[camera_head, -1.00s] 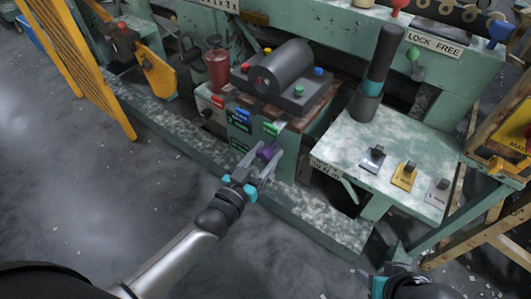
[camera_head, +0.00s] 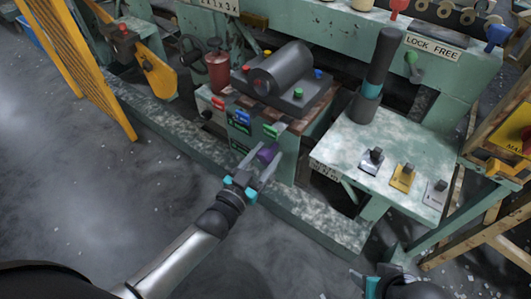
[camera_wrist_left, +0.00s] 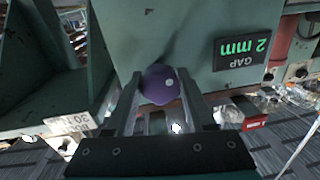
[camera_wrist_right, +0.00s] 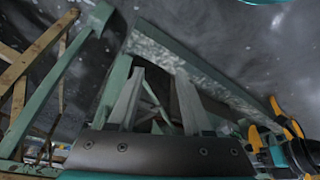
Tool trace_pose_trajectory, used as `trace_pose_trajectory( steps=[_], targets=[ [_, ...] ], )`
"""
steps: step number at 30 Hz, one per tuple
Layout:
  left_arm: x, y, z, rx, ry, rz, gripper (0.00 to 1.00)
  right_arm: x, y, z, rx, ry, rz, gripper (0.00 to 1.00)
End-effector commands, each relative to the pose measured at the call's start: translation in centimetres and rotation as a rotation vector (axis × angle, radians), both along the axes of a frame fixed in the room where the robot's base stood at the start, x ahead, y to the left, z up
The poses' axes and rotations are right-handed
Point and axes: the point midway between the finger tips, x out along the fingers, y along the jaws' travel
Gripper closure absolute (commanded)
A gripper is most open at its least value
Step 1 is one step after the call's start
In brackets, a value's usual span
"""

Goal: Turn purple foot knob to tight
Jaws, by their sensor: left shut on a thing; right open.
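The purple foot knob (camera_head: 267,152) is on the lower front of the green machine cabinet. In the left wrist view the left fingers (camera_wrist_left: 163,92) flank the knob.
A green cabinet label reading "GAP 2 mm" (camera_wrist_left: 241,50) is beside the knob. Red, blue and green tags (camera_head: 242,117) sit above it. A pale bench (camera_head: 335,150) with several switches stands to the right.

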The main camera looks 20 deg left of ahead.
Motion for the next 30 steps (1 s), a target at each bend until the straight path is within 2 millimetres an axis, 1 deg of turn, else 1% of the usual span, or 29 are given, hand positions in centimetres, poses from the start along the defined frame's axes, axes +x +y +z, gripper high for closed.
trace_pose_trajectory(
  steps=[9, 15, 21, 30],
  targets=[
    [0.0, 0.0, 0.0, 0.270, -0.095, 0.002, 1.00, -0.2, -0.1, -2.4, -0.006, 0.039, -0.001, 0.50],
    [0.0, 0.0, -0.1, 0.450, -0.160, 0.001, 1.00, -0.4, -0.1, -3.5, -0.009, 0.052, 0.000, 0.50],
    [-0.1, -0.1, -0.1, 0.627, -0.225, 0.002, 1.00, -0.5, -0.2, -4.1, -0.010, 0.062, 0.000, 0.50],
    [-0.1, -0.1, -0.2, 0.896, -0.322, 0.000, 1.00, -0.6, -0.2, -4.3, -0.010, 0.063, 0.000, 0.50]
  ],
)
